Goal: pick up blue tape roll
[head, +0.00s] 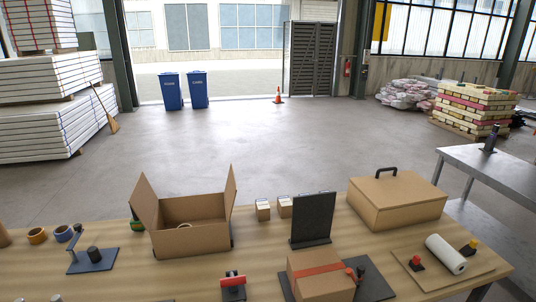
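The blue tape roll (63,233) is at the far left of the wooden table (200,268). It is small in the head view. A brown-orange tape roll (37,235) lies just left of it. A blue stand (75,243), with a black cylinder (94,254) on its base, is close in front and to the right, and its upright comes up beside the blue roll. I cannot tell whether the stand and the roll touch. Neither of my grippers can be made out in this view.
An open cardboard box (190,238) stands right of the stand, with a green-based item (137,224) beside it. A taped box (320,278), a black upright panel (313,217) and a handled case (398,203) fill the right half. Some bare wood shows at the front left.

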